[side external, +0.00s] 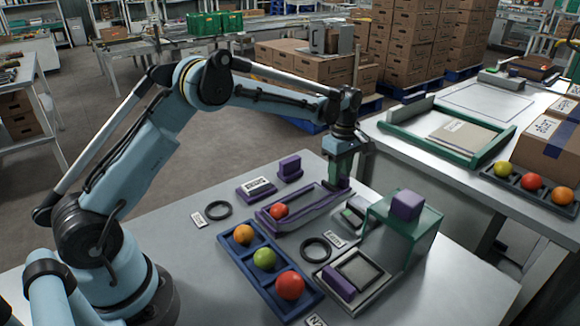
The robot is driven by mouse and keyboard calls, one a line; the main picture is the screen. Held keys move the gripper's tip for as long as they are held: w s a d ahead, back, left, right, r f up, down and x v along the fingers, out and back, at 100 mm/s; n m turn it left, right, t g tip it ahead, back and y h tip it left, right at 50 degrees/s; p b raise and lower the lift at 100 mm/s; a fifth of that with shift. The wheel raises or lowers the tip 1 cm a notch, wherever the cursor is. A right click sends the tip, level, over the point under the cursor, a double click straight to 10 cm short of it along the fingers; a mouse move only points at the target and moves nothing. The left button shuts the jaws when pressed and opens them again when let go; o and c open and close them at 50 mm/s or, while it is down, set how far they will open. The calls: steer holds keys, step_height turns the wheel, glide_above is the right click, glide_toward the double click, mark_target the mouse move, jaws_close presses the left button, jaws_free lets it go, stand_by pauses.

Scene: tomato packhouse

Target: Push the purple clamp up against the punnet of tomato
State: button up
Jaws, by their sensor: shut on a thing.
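A long, low purple frame (307,210), which looks like the purple clamp, lies on the near table. A single red tomato (279,211) sits at its left end; whether a punnet is around that tomato is too small to tell. My gripper (340,182) points down at the frame's far right end, shut on what appears to be a purple part of the clamp there. The fingers hide most of that part. The tomato is apart from my gripper, with the open length of the frame between them. A blue tray (237,263) in front holds three tomatoes.
Purple blocks (290,168) stand behind the frame. A green stand (412,235) with a purple block (406,205) on top is close on the right. Black rings (218,210), labels and a grey tray (348,303) surround it.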

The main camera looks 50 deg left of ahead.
steer(key=shift+s+f, duration=1)
steer(key=shift+f, duration=0.1)
jaws_close()
steer(key=shift+s, duration=0.35)
steer(key=o, duration=0.8)
jaws_free()
steer(key=shift+w, duration=0.35)
steer(key=shift+r, duration=2.3)
